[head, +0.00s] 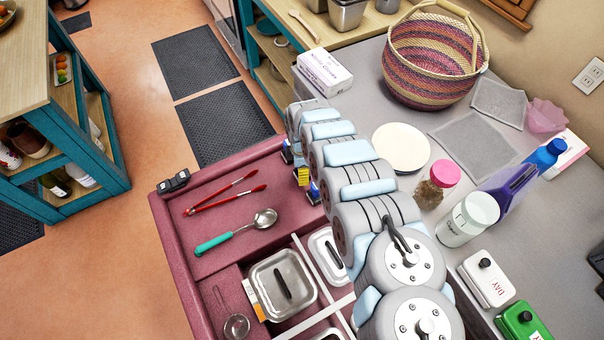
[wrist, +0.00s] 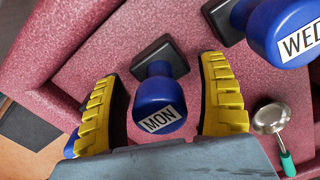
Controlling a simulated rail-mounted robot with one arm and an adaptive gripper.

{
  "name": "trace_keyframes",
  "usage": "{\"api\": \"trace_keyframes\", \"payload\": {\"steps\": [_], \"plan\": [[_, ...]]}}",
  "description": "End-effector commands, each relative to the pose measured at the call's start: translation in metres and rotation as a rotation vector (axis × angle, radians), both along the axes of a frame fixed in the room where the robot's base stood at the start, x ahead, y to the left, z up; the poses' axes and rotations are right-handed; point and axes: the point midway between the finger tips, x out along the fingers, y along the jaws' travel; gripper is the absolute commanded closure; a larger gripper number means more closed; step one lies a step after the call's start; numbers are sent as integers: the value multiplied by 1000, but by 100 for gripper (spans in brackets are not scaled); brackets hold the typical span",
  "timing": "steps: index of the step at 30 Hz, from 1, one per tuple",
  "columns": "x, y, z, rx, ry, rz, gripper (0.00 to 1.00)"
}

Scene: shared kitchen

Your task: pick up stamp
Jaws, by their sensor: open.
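A blue stamp (wrist: 160,105) with a black end and a white label reading MON sits between the yellow ribbed fingers of my gripper (wrist: 160,72) in the wrist view. My gripper is open, with a finger on either side of the stamp; I cannot tell whether either finger touches it. A second blue stamp (wrist: 280,30) labelled WED is at the upper right. Another blue piece (wrist: 70,146) shows partly behind the left finger. In the head view my gripper (head: 302,177) is low at the pink counter unit, mostly hidden by my arm.
The pink unit (head: 175,222) holds red tongs (head: 222,193), a ladle with a teal handle (head: 240,230) and lidded steel pans (head: 282,284). A white block (head: 486,279) and a green block (head: 522,322) stand on the grey counter, near jars and a plate (head: 401,148).

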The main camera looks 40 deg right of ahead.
Motion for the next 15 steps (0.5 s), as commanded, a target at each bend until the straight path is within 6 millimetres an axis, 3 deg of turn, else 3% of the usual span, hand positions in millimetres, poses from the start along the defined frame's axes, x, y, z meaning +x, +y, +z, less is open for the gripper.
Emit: {"api": "trace_keyframes", "payload": {"steps": [9, 15], "plan": [[1, 0, -20, 1, -2, 0, 26], [0, 0, -22, 1, 1, -1, 26]]}}
